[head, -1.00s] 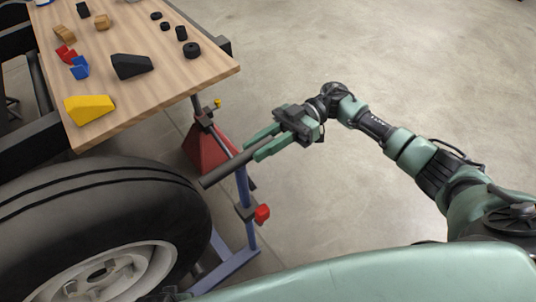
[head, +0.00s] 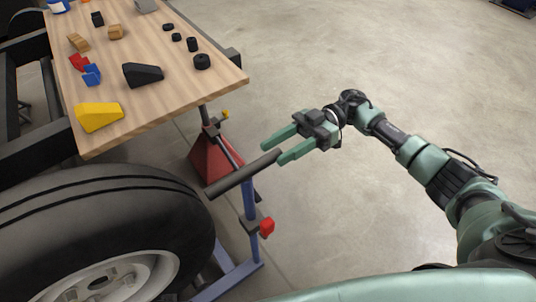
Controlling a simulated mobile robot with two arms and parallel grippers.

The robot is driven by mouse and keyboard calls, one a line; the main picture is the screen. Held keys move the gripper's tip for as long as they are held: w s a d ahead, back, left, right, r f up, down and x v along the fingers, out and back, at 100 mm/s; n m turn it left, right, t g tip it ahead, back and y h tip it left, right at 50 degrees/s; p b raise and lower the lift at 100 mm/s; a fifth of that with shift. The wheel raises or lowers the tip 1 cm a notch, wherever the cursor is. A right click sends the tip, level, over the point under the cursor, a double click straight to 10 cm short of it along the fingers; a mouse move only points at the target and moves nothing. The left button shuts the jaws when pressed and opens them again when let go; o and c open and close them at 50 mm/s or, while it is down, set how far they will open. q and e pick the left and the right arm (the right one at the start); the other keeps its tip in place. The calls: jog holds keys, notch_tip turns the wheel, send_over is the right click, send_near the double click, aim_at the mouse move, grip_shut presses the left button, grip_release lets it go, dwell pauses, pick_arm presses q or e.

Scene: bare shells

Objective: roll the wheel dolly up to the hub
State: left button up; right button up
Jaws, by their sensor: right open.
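The wheel dolly (head: 250,205) has a blue upright and base with a dark handle bar (head: 243,175) and a red knob. A large tyre with a pale rim (head: 105,225) stands at the lower left, beside the dolly's upright; how it rests on the dolly is hidden. My left gripper is not in view. I cannot make out the hub.
A wooden table (head: 165,92) at the upper left holds a yellow wedge (head: 99,116), a black wedge (head: 142,74) and several small blocks and wheels. A red stand (head: 212,158) is under its near corner. Dark frame rails run at the left. The concrete floor on the right is clear.

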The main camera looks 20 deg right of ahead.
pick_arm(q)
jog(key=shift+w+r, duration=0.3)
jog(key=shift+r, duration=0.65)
pick_arm(e)
jog(key=v, duration=0.4)
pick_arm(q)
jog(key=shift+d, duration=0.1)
